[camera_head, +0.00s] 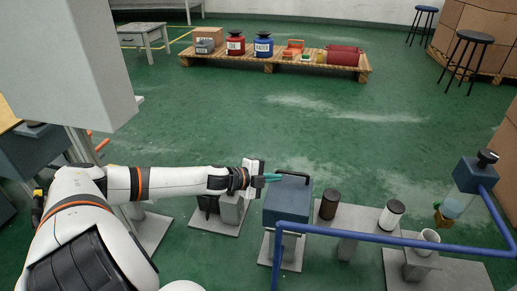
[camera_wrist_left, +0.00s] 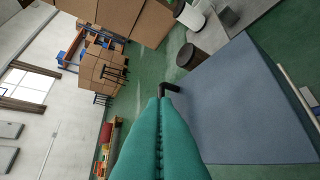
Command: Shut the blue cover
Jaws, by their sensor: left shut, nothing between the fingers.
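The blue cover (camera_head: 288,204) is a blue-grey box shape on a grey stand, with a black bar handle (camera_head: 296,174) at its top far edge. I cannot tell from these frames whether it is fully down. My left gripper (camera_head: 272,177) has teal fingers, shut and empty, at the cover's upper left by the handle. In the left wrist view the shut fingertips (camera_wrist_left: 159,99) point at the end of the black handle (camera_wrist_left: 170,88), with the cover's flat face (camera_wrist_left: 245,100) to the right. Whether they touch is unclear. My right gripper is out of view.
A blue pipe rail (camera_head: 390,238) runs in front of the cover and to the right. Stands with a dark cylinder (camera_head: 330,203) and a white cylinder (camera_head: 391,216) are right of it. A pallet (camera_head: 280,65) with cans lies far back; the green floor between is clear.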

